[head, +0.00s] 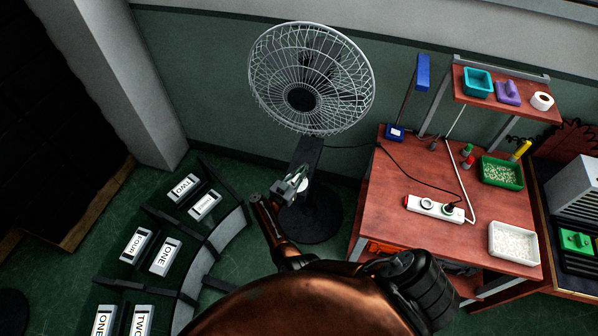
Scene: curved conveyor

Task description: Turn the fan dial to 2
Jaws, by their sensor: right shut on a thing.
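The fan (311,80) stands on the floor against the wall, with a grey wire cage, a dark column and a round black base (318,222). My right gripper (298,180) is at the front of the fan's column, below the cage, and is shut on the fan dial there. The gripper's fingers cover the dial, so its pointer and numbers cannot be read. My left gripper is out of view.
A red wooden workbench (400,230) stands right of the fan, with a power strip (434,208), trays and a raised shelf. A curved conveyor (228,230) with several labelled boxes lies left. A black cable runs from fan to bench.

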